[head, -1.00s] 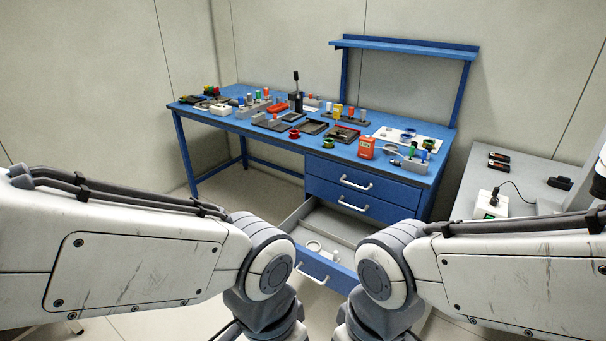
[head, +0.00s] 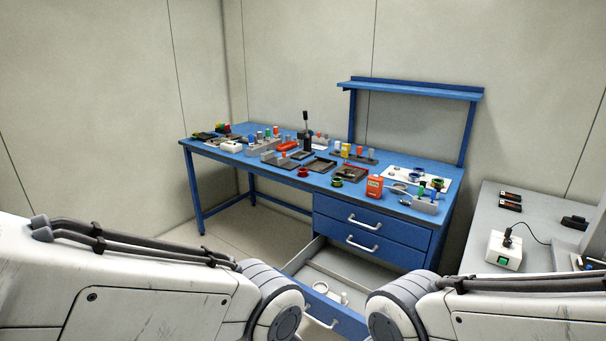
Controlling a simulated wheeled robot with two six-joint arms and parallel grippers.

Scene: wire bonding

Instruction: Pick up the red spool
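A small red spool (head: 303,172) stands near the front edge of the blue workbench (head: 225,158), left of the drawers. It looks short and upright, with nothing touching it that I can make out. My two arms come in low from the left and right. Both of my grippers are outside the picture, so their fingers cannot be seen.
A green spool (head: 337,182) and a red box (head: 374,187) stand to the right on the bench. Trays and small parts crowd the bench top. The bottom drawer (head: 335,314) stands open. A grey side table (head: 500,215) is at the right.

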